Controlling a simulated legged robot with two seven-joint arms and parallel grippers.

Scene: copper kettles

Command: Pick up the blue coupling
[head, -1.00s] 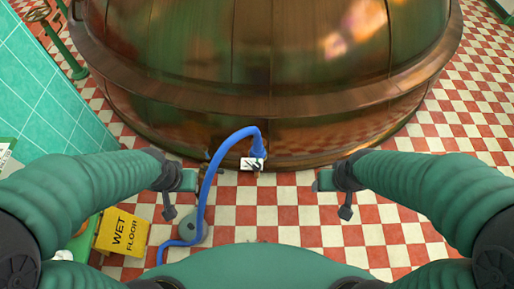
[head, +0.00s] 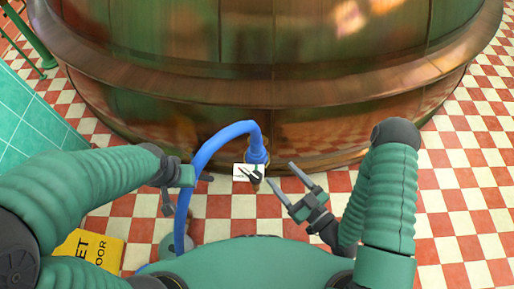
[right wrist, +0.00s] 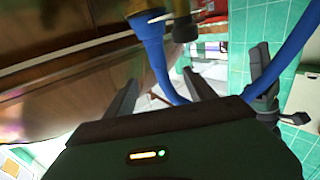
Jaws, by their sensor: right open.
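The blue coupling (head: 258,154) sits at the end of the blue hose (head: 205,150), low against the front of the copper kettle. It also shows at the top of the right wrist view (right wrist: 147,28). My right gripper (head: 280,172) is open and empty, just to the right of and below the coupling in the head view, its fingers pointing toward it. In the right wrist view its two fingers (right wrist: 160,76) stand apart, with the coupling above them in the picture. My left gripper (head: 190,178) is left of the hose; its jaws do not show clearly.
The copper kettle (head: 300,110) fills the far side, with a white tag (head: 243,172) beside the coupling. The hose arches down to the left past my left gripper. Checkered floor (head: 450,190) is open at right.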

